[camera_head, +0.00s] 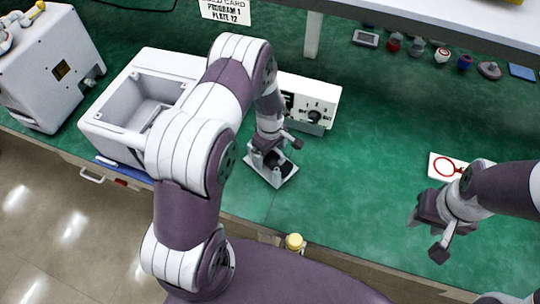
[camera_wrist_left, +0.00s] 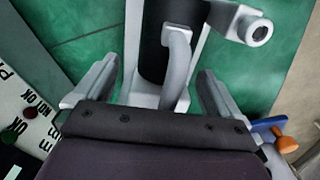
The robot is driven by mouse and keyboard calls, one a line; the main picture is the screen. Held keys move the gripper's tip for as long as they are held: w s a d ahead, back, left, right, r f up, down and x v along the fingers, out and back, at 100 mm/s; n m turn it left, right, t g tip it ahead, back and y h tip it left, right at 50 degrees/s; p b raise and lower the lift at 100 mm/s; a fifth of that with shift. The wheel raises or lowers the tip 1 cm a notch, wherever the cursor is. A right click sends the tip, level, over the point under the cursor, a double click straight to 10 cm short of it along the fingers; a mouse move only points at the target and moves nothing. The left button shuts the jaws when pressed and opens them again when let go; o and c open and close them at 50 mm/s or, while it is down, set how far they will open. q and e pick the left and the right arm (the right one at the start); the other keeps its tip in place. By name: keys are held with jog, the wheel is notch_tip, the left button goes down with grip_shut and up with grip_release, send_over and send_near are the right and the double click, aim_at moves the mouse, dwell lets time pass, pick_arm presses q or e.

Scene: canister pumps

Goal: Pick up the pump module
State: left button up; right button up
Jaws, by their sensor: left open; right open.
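The pump module (camera_head: 284,178) appears to be the small unit with a pale metal base plate and dark body on the green bench, below my left gripper (camera_head: 270,158). In the left wrist view it shows as a black cylinder (camera_wrist_left: 153,50) on a silver plate with a grey curved tube (camera_wrist_left: 178,65). My left gripper (camera_wrist_left: 155,90) is open, with one finger on each side of the module. I cannot tell if the fingers touch it. My right gripper (camera_head: 428,232) is open and empty above the bench at the right.
A white open-topped box (camera_head: 110,130) and a grey machine (camera_head: 45,70) stand at the left. A white control box (camera_head: 318,98) with a dial stands behind the module. A white card with a red ring (camera_head: 443,166) lies near my right gripper. A yellow-capped item (camera_head: 294,242) sits at the front edge.

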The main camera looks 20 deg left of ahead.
pick_arm(q)
jog(key=shift+s, duration=0.15)
jog(key=c, duration=1.3)
jog(key=shift+r, duration=0.1)
jog(key=c, duration=0.3)
jog(key=shift+c, duration=0.2)
